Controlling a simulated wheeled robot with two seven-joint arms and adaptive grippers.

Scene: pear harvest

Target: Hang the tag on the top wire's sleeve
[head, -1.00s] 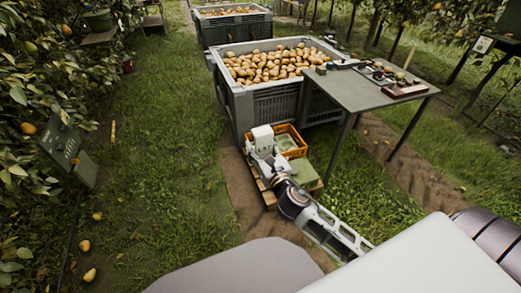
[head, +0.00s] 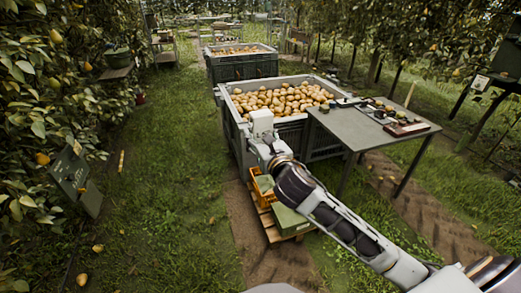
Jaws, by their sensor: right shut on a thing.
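My right arm reaches in from the lower right. My right gripper (head: 262,123), at its far end, shows as a pale block in front of the near wall of the pear bin. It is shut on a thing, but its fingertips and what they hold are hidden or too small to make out. I cannot pick out the tag, the top wire or its sleeve. My left gripper is out of view.
A grey bin (head: 232,103) full of pears stands ahead, with a grey-green table (head: 350,127) at its right. An orange crate (head: 259,193) and a green box (head: 288,222) sit on a pallet below my arm. Grass at left is open, beside leafy pear trees.

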